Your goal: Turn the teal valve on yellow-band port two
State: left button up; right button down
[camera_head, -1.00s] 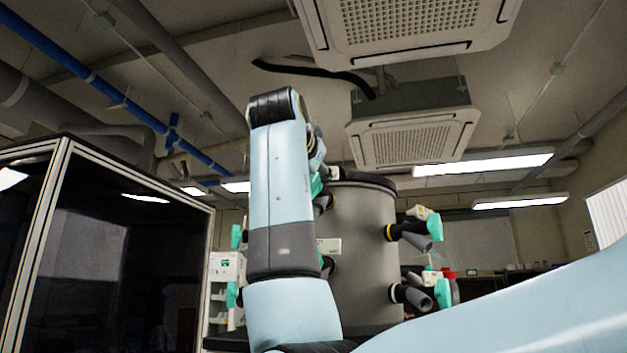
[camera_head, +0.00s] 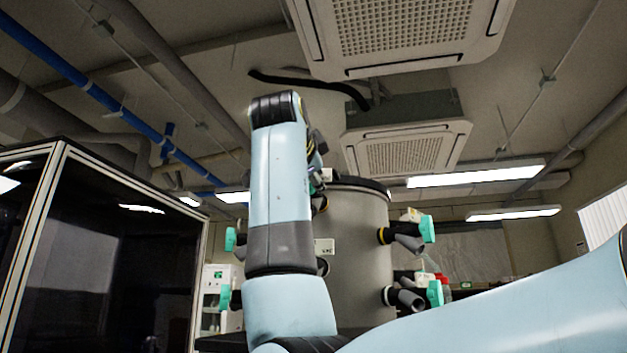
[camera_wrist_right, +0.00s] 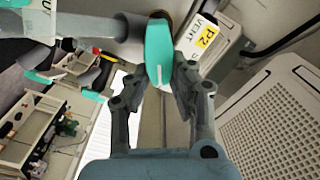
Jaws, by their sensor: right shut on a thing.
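The teal valve handle (camera_wrist_right: 159,45) is in the right wrist view, on a port beside a white label plate reading VENT with a yellow P2 band (camera_wrist_right: 206,37). My right gripper (camera_wrist_right: 164,75) is shut on this handle, one finger on each side of it. A white line marks the handle's face. In the head view my right arm rises in front of the grey cylindrical chamber (camera_head: 357,235), and its own link hides most of the gripper and the held valve. My left gripper is in neither view.
Other teal valves (camera_head: 428,229) (camera_head: 435,293) stick out on the chamber's right side, with more (camera_head: 230,239) at its left. A dark glass cabinet (camera_head: 110,260) stands at left. Ceiling air units (camera_head: 408,150) hang above.

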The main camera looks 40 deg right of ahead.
jog(key=shift+f, duration=0.2)
jog(key=c, duration=1.4)
grip_release()
jog(key=shift+o, duration=1)
jog(key=shift+r, duration=0.1)
jog(key=v, duration=0.7)
jog(key=shift+s+a, duration=0.2)
